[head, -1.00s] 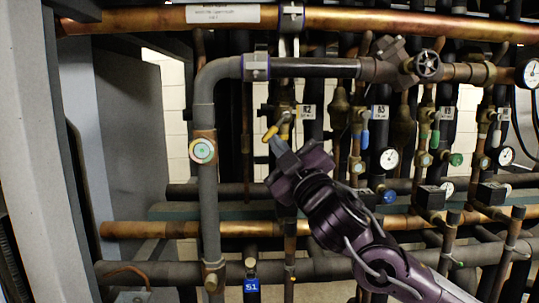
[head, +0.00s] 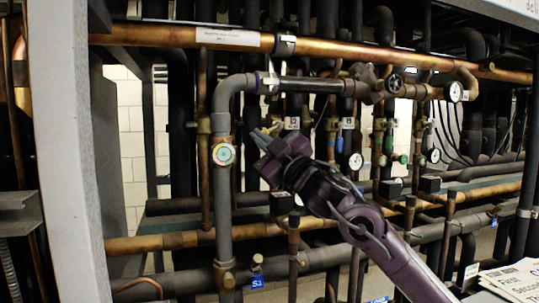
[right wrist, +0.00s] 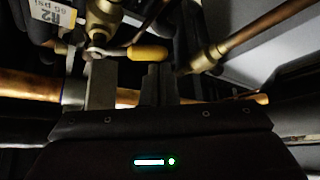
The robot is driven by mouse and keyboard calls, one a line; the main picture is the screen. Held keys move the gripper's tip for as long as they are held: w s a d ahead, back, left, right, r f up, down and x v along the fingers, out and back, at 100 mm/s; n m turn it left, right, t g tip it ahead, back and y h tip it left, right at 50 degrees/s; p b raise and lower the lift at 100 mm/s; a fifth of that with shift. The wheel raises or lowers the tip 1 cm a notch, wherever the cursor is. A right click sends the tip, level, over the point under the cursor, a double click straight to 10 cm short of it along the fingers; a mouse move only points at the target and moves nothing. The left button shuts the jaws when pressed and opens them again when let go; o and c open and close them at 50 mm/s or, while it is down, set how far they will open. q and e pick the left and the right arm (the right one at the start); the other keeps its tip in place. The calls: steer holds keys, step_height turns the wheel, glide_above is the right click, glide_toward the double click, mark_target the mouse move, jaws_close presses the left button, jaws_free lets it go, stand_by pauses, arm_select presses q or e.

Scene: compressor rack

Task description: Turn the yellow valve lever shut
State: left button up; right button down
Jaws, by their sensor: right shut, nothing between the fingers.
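The yellow valve lever (right wrist: 147,52) shows in the right wrist view, its handle pointing right from a brass valve body (right wrist: 103,20) with a nut at the pivot. In the head view I cannot make out the lever, as my right gripper is in front of that area. My right gripper (head: 264,138) is shut and empty, pointing up and left at the pipes. In the right wrist view its fingers (right wrist: 130,85) are just below the lever; I cannot tell whether they touch it. My left gripper is not in view.
A copper pipe (head: 360,52) crosses above. Other valves and gauges (head: 356,161) stand to the right. A grey post (head: 66,150) is at the left, and papers (head: 510,284) lie at lower right.

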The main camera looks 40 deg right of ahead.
steer(key=shift+d+f, duration=0.15)
steer(key=shift+d, duration=0.1)
steer(key=shift+w, duration=0.1)
stand_by(0.5)
stand_by(0.5)
